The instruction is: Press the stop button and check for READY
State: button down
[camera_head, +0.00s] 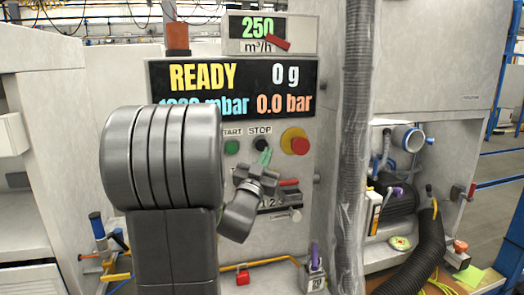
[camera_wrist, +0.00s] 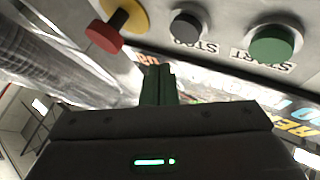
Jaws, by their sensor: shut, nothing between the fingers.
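The black stop button (camera_head: 261,144) sits under its STOP label on the panel. It also shows in the wrist view (camera_wrist: 187,26), beside the upside-down label. My gripper (camera_head: 265,157) is shut and empty, its greenish fingers pointing at the panel just below the stop button. In the wrist view the shut fingers (camera_wrist: 157,78) end short of the button in the picture, and no contact shows. The display (camera_head: 230,88) reads READY in yellow, with 0 g, 0.0 bar and a mbar value partly hidden by my arm.
The green start button (camera_head: 231,147) is left of the stop button. A red knob on a yellow base (camera_head: 296,141) is to its right. A grey corrugated hose (camera_head: 355,140) hangs further right. A small display (camera_head: 258,30) above reads 250 m³/h.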

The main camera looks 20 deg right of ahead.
jog(key=shift+s+a+b, duration=0.1)
jog(key=shift+s+b, duration=0.2)
jog(key=shift+s, duration=0.75)
jog(key=w+p, duration=0.1)
jog(key=p, duration=0.1)
jog(key=w+p, duration=0.1)
jog(key=shift+w+r+p, duration=0.1)
jog(key=shift+r+p, duration=0.15)
jog(key=shift+p, duration=0.15)
jog(key=shift+p, duration=1.25)
jog(key=s+b, duration=0.3)
jog(key=s, duration=0.3)
jog(key=shift+f, duration=0.25)
jog(key=shift+a, duration=0.1)
